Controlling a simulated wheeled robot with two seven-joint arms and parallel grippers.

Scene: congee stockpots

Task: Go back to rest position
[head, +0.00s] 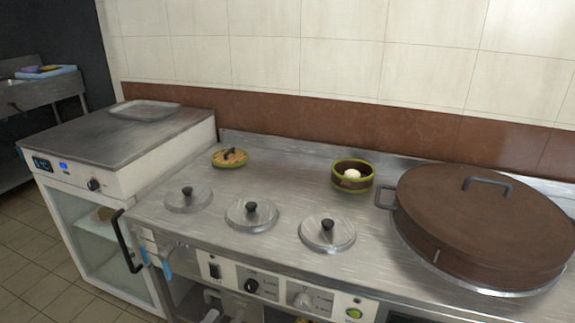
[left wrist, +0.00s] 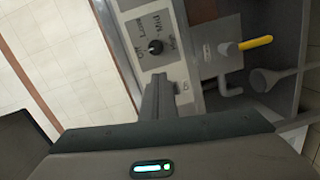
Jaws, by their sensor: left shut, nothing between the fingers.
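My left gripper (left wrist: 158,80) shows in the left wrist view, with its fingers closed together and nothing between them. Its tips point at a control panel with a black knob (left wrist: 155,47) marked Off, Low, Mid and High. I cannot tell whether they touch the panel. I cannot clearly make out the left gripper in the head view. My right gripper is in neither view.
The steel stove counter (head: 282,190) holds three round lids, including the middle lid (head: 251,214), a small bowl (head: 352,176), a yellow-rimmed basket (head: 229,158) and a large brown-lidded pot (head: 480,225). A yellow-handled valve (left wrist: 255,43) is beside the panel.

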